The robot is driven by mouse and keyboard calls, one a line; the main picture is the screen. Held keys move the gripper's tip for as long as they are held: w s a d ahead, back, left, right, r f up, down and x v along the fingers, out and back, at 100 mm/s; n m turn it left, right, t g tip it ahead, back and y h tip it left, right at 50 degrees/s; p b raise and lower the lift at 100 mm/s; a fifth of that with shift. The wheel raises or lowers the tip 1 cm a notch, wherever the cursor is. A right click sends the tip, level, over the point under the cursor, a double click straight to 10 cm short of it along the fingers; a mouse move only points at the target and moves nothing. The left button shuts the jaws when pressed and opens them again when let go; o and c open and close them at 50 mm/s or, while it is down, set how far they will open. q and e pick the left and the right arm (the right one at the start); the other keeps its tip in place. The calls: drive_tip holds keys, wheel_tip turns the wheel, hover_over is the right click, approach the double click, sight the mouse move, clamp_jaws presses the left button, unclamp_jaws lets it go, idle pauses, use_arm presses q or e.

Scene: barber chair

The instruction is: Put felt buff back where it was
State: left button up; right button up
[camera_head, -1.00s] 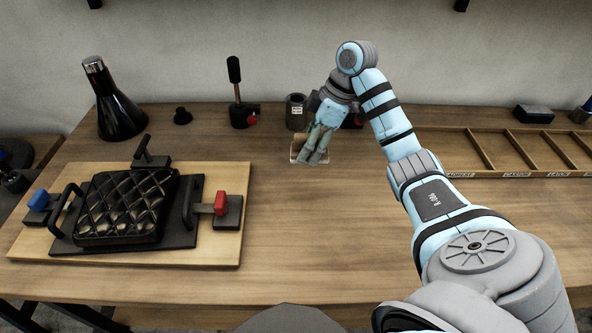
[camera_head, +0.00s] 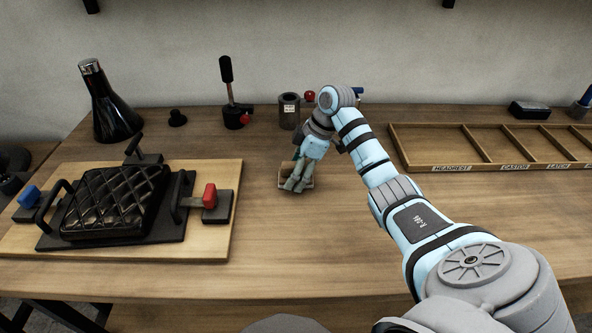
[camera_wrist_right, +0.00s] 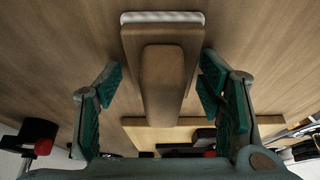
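The felt buff (camera_head: 308,184) is a brown block with a raised bar and a pale strip along one end. In the head view it sits under my right gripper (camera_head: 296,181), mostly hidden behind the fingers. My left gripper is out of view.
A wooden tray with labelled compartments (camera_head: 395,150) stands at right. A quilted black pad (camera_head: 115,200) in a clamp rig sits on a board (camera_head: 222,235) at left. A black flask (camera_head: 113,110), a lever tool (camera_head: 230,95) and a grey cup (camera_head: 289,112) line the back. The middle front is clear.

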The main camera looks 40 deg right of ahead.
drive_tip(key=shift+r, duration=0.15)
drive_tip(key=p+v, duration=0.3)
drive_tip(key=v, duration=0.9)
drive_tip(key=shift+r, duration=0.15)
